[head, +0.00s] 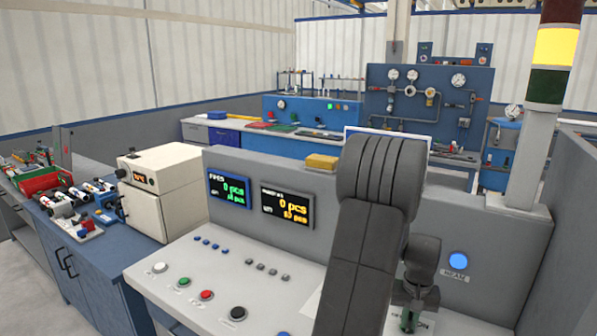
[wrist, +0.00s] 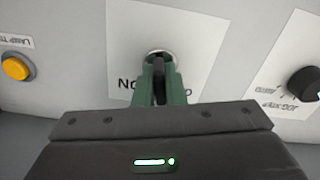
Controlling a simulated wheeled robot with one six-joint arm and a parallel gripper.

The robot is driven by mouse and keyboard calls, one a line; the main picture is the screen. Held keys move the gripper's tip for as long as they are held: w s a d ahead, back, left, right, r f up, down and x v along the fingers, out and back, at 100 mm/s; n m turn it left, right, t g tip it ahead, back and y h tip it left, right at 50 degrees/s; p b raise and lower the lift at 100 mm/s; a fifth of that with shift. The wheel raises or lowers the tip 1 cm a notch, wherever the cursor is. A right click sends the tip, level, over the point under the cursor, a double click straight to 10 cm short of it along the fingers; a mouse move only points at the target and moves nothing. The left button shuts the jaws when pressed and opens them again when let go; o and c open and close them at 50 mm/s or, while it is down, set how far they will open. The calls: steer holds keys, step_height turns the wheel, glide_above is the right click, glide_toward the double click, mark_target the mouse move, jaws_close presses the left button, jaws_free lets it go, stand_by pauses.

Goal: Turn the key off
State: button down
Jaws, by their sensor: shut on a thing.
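The key (wrist: 159,88) is a dark, thin piece in a silver round lock (wrist: 152,54) on the pale panel, in the wrist view. My gripper (wrist: 158,72) has green fingers shut on the key from both sides, right at the panel. The key's visible part looks upright in the picture. A white label (wrist: 124,40) lies around the lock, its text partly covered by the fingers. In the head view my gripper (head: 408,318) is at the right of the console, mostly behind my arm, and the key is hidden there.
A yellow button (wrist: 16,68) is left of the lock and a black knob (wrist: 305,83) right of it. A signal tower (head: 545,100) shows yellow.

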mark_target(410, 315)
steer(key=shift+n, duration=1)
steer(key=n, duration=0.3)
steer(key=shift+n, duration=0.3)
steer(key=c, duration=1.3)
jaws_free()
steer(key=shift+r+p, duration=2.3)
steer(key=shift+r, duration=1.3)
